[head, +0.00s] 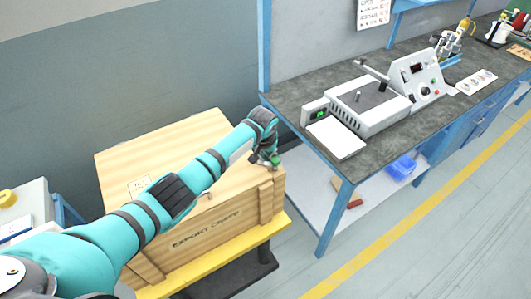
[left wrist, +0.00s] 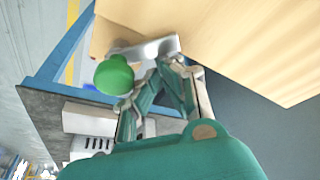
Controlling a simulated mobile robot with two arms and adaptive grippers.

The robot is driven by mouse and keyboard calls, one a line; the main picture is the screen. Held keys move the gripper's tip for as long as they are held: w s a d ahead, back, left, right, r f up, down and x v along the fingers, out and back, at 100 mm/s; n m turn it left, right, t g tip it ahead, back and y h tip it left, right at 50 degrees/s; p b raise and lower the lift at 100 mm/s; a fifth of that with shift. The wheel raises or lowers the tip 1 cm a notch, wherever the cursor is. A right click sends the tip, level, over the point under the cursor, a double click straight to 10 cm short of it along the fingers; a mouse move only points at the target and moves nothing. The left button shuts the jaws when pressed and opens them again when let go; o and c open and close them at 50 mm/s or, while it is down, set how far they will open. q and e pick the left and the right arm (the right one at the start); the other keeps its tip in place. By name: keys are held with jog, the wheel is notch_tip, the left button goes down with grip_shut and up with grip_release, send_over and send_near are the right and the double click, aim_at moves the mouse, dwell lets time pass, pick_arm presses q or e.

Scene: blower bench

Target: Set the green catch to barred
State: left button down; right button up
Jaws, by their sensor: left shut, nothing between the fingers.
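The green catch shows as a rounded green knob (left wrist: 115,76) beside a grey metal piece at the edge of the wooden crate. In the head view the green knob (head: 276,160) is at the crate's upper right end. My left gripper (head: 264,160) is at that end, right beside the knob. In the left wrist view my left gripper (left wrist: 168,66) is shut and empty, its tips close to the metal piece and to the right of the knob. I cannot tell whether they touch. The catch's setting cannot be read. My right gripper is not in view.
The export crate (head: 219,242) stands on a yellow-edged stand (head: 222,265). A workbench (head: 285,99) with a white-grey machine (head: 368,105) stands close to its right. A blue bin (head: 400,168) is on the bench's lower shelf. Open floor lies at the lower right.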

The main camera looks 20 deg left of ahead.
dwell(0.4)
pick_arm(q)
jog(key=shift+d+f, duration=0.2)
jog(key=shift+d, duration=0.75)
